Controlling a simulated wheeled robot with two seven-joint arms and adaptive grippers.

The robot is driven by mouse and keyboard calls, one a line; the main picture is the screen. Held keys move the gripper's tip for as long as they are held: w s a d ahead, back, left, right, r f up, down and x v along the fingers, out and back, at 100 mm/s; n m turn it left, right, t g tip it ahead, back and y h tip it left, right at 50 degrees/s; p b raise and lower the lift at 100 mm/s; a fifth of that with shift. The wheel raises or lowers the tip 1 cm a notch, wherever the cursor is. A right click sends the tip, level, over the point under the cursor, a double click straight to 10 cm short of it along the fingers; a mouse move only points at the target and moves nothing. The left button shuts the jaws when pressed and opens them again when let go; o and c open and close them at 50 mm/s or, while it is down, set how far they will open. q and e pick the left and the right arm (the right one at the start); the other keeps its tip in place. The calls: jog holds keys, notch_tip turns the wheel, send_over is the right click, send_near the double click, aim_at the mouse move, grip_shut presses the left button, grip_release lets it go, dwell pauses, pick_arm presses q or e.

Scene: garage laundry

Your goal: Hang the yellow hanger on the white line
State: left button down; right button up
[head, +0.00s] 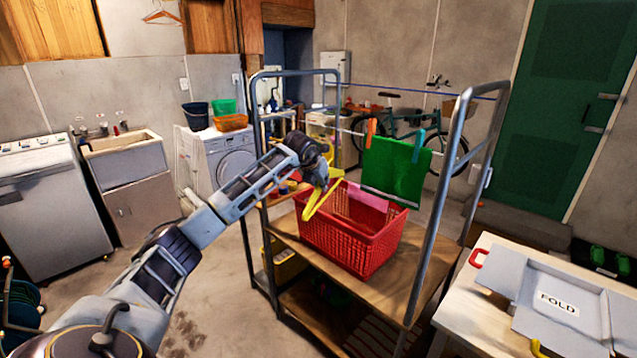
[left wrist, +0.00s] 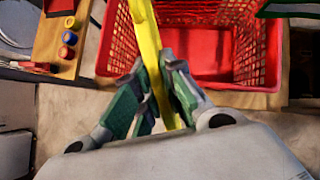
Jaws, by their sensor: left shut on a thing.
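The yellow hanger (head: 320,200) is in the grasp of my left gripper (head: 320,176), in front of the rack's left side and beside the red basket. In the left wrist view the yellow hanger (left wrist: 149,48) runs between the two green-padded fingers of the left gripper (left wrist: 160,90), which are shut on it. The white line (head: 350,131) crosses the rack above the basket, higher than the gripper and behind it. A green cloth (head: 397,170) hangs there with an orange and a teal peg. My right gripper is not in view.
The red basket (head: 365,243) stands on the wooden shelf, holding a pink cloth (head: 367,197). The rack's grey posts (head: 436,205) frame the space. A blue line (head: 400,91) runs higher up. A table with a folding board (head: 560,300) is at right.

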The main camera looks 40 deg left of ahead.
pick_arm(q)
jog(key=shift+w+d, duration=0.1)
jog(key=shift+w, duration=0.3)
jog(key=shift+w+d+p, duration=0.2)
jog(key=shift+w+p, duration=0.55)
jog(key=shift+w, duration=0.65)
jog(key=shift+w+d+p, duration=0.2)
jog(key=shift+w+p, duration=0.5)
jog(key=shift+w, duration=0.7)
jog(key=shift+w+r+p, duration=1.25)
jog(key=shift+r+p, duration=1.85)
jog(key=shift+r, duration=1.5)
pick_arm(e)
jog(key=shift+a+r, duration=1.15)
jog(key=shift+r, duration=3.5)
pick_arm(q)
jog(key=shift+s+f+b, duration=0.85)
jog(key=shift+f+b, duration=0.15)
jog(key=shift+f, duration=0.05)
jog(key=shift+s+f+b, duration=0.8)
jog(key=shift+f+b, duration=0.2)
jog(key=shift+f, duration=0.05)
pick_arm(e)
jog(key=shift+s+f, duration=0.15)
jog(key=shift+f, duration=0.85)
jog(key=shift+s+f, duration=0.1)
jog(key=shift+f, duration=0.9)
